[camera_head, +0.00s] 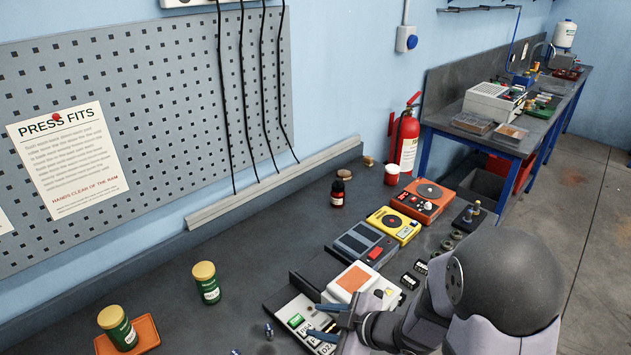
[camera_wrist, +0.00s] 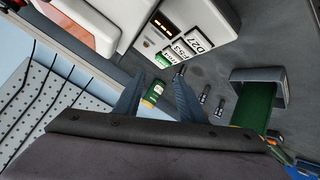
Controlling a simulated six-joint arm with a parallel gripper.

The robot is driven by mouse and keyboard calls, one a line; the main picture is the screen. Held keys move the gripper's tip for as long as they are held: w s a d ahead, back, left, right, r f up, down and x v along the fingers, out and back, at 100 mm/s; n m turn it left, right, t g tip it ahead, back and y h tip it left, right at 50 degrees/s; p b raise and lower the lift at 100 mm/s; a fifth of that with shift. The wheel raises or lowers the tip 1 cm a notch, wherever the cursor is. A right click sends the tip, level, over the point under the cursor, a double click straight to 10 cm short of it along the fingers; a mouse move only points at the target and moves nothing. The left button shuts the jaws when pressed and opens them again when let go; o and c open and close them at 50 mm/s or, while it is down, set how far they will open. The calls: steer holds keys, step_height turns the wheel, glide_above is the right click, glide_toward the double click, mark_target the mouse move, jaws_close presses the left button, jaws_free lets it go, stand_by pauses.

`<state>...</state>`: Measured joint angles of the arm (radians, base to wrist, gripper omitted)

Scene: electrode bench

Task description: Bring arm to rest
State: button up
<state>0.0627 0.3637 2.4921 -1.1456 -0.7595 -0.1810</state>
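My gripper (camera_head: 328,321) is low at the bottom centre of the head view, over the bench by a white labelled panel (camera_head: 286,310). Its two blue-grey fingers stand apart. In the wrist view my gripper (camera_wrist: 157,100) also shows its fingers spread. A small green and yellow jar (camera_wrist: 152,96) appears in the gap between them there, seemingly farther off on the bench. In the head view nothing shows held between the fingers. The forearm hides part of the bench at the right.
Two green jars with yellow lids stand at lower left, one (camera_head: 207,283) on the bench, one (camera_head: 119,328) on an orange tray (camera_head: 148,334). A white-orange device (camera_head: 352,283), grey device (camera_head: 365,243), yellow device (camera_head: 393,224) and red-orange device (camera_head: 423,200) line the right. Small metal parts (camera_head: 269,331) lie near the gripper.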

steer(key=d+r+h, duration=0.1)
steer(key=d+h, duration=0.1)
steer(key=d, duration=0.1)
steer(key=d+r+m+h, duration=0.1)
steer(key=d+h, duration=0.1)
steer(key=d, duration=0.1)
steer(key=d+r+m+h, duration=0.1)
steer(key=d+h, duration=0.2)
steer(key=shift+w+d+r, duration=0.15)
steer(key=shift+w+d, duration=0.15)
steer(key=shift+w, duration=0.1)
steer(key=s+d+m+g, duration=0.2)
steer(key=s+m+g, duration=0.1)
steer(key=s+m, duration=0.4)
steer(key=s+d+f+m+g+p, duration=0.1)
steer(key=s+m+g, duration=0.2)
steer(key=s+m, duration=0.3)
steer(key=s, duration=0.4)
steer(key=shift+s+d+m+g+h, duration=0.3)
steer(key=shift+d+m+g+h, duration=0.05)
steer(key=shift+m+g+h, duration=0.05)
